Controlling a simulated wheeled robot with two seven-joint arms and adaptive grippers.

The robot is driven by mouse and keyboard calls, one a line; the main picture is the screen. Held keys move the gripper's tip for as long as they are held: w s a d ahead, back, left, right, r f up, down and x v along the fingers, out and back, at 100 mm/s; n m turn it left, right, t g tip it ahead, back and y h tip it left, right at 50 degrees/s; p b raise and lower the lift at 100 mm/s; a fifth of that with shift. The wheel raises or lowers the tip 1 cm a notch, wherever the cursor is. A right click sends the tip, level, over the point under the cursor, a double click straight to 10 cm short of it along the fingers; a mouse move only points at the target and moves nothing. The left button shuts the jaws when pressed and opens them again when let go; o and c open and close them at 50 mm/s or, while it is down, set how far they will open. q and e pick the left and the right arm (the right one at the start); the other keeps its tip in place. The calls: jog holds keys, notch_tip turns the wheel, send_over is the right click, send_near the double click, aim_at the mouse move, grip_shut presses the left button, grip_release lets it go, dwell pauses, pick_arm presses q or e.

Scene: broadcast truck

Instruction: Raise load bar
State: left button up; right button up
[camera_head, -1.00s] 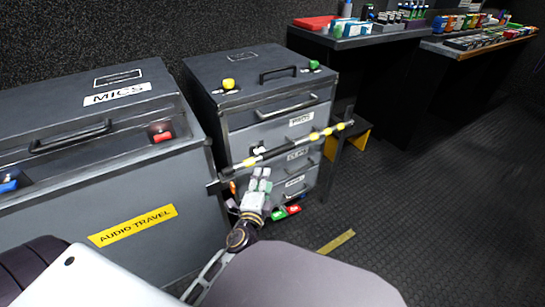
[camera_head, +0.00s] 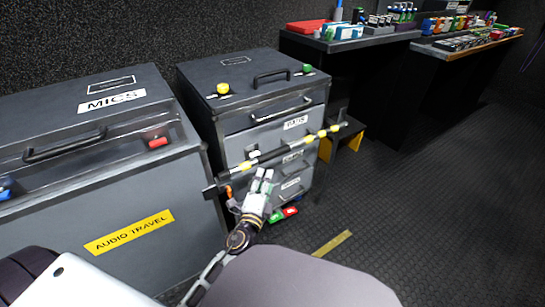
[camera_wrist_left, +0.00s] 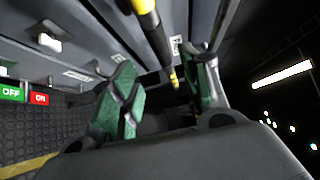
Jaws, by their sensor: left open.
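The load bar (camera_head: 285,147) is a long dark bar with yellow bands. It lies across the front of the drawer cabinet (camera_head: 262,125), slanting up to the right in the head view. My left gripper (camera_head: 264,175) is open, with its fingers pointing up at the bar from just below and in front of it. In the left wrist view, the bar (camera_wrist_left: 152,30) runs between the lines of the two green fingers (camera_wrist_left: 162,66), and I see no finger closed on it. Whether either finger touches it is unclear. My right gripper is out of view.
A grey case marked MICS (camera_head: 110,170) stands close on the left. Red and green ON/OFF switches (camera_head: 283,213) sit low by the cabinet. A dark workbench (camera_head: 350,42) with small items is at the back right. The ribbed floor on the right is clear.

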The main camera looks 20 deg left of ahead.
aim_at(273, 157)
pick_arm(q)
jog(key=shift+w+a+r+p, duration=0.15)
jog(key=shift+w+p, duration=0.1)
jog(key=shift+w, duration=0.75)
jog(key=shift+w+a+f+p, duration=0.1)
jog(key=shift+w+p, duration=0.2)
jog(key=shift+w, duration=0.75)
jog(key=shift+w+a+r+p, duration=0.15)
jog(key=shift+w+p, duration=0.1)
jog(key=shift+w, duration=0.75)
jog(key=shift+w+a+f, duration=0.1)
jog(key=shift+w+a, duration=0.05)
jog(key=shift+w, duration=1.2)
jog(key=shift+w+a+f+p, duration=0.1)
jog(key=shift+w+a+p, duration=0.1)
jog(key=shift+w, duration=0.7)
jog(key=shift+w+a+p, duration=0.1)
jog(key=shift+w+p, duration=0.1)
jog(key=shift+w, duration=0.7)
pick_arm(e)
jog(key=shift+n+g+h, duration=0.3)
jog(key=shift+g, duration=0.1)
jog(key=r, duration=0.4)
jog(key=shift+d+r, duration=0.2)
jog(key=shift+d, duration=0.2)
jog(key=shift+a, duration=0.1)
